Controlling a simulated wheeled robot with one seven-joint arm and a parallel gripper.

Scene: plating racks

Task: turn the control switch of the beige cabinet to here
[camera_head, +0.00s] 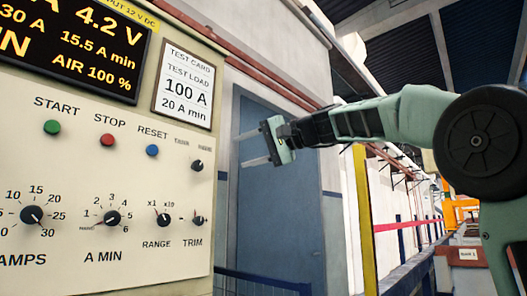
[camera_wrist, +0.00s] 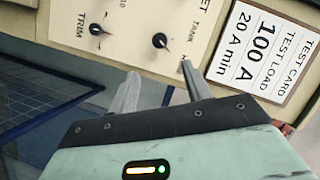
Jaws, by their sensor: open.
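The beige cabinet (camera_head: 120,180) fills the left of the head view. Its small black switch knob (camera_head: 197,165) sits at the panel's right, below a TANK label and a second label too small to read surely. The knob also shows in the wrist view (camera_wrist: 160,41), beside the TANK label. Its pale pointer seems to lean toward TANK, but it is too small to be certain. My gripper (camera_head: 242,150) is open and empty, to the right of the knob and apart from the panel. In the wrist view its two fingers (camera_wrist: 160,70) point toward the panel near the knob.
The TRIM knob (camera_head: 198,220) is below the switch. The RESET button (camera_head: 152,150) and RANGE knob (camera_head: 164,220) are to the left. A test card (camera_head: 184,86) is above. A blue door (camera_head: 275,200) stands behind my gripper, with a blue railing low down.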

